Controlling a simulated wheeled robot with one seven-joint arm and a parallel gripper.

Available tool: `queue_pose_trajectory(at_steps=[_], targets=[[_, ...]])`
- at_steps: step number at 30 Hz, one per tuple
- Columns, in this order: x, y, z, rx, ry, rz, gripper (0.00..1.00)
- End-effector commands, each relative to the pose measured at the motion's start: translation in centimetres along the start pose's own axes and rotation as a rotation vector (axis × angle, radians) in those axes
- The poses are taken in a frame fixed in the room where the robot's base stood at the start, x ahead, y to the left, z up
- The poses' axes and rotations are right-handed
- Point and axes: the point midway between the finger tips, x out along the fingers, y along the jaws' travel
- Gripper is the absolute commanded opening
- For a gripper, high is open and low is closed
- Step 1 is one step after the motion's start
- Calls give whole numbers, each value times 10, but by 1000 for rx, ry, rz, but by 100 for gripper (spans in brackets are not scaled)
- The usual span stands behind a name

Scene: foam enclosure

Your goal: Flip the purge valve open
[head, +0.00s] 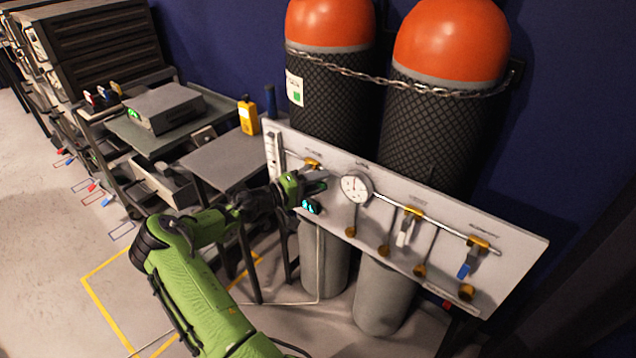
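A pale valve panel (450,222) stands in front of two gas cylinders. Its brass valves sit along a thin pipe. The left valve (313,163) is partly behind my gripper, and its handle is hidden. The middle valve (413,212) has a white handle (403,236) pointing down. The right valve (480,244) has a blue handle (465,268) pointing down and slightly left. The labels are too small to read, so I cannot tell which is the purge valve. My gripper (318,183) is at the panel's left part, just below the left valve. Its fingers are too small to judge, and contact is unclear.
A round gauge (355,187) sits close to the right of my gripper. Orange-topped cylinders (450,40) stand behind the panel, held by a chain (400,84). A grey table (226,160) and a yellow device (248,116) are to the left. Open floor lies at the lower left.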

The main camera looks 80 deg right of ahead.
Motion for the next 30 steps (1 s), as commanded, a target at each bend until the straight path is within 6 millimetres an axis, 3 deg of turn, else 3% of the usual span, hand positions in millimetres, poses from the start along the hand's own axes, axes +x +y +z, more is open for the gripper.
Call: queue_pose_trajectory(at_steps=[1, 7, 28, 29, 30], targets=[[0, 0, 0, 0, 0, 0, 31], [0, 0, 0, 0, 0, 0, 0], [-1, 9, -1, -159, 1, 65, 0], [-1, 9, -1, -158, 1, 65, 27], [-1, 9, -1, -158, 1, 65, 33]])
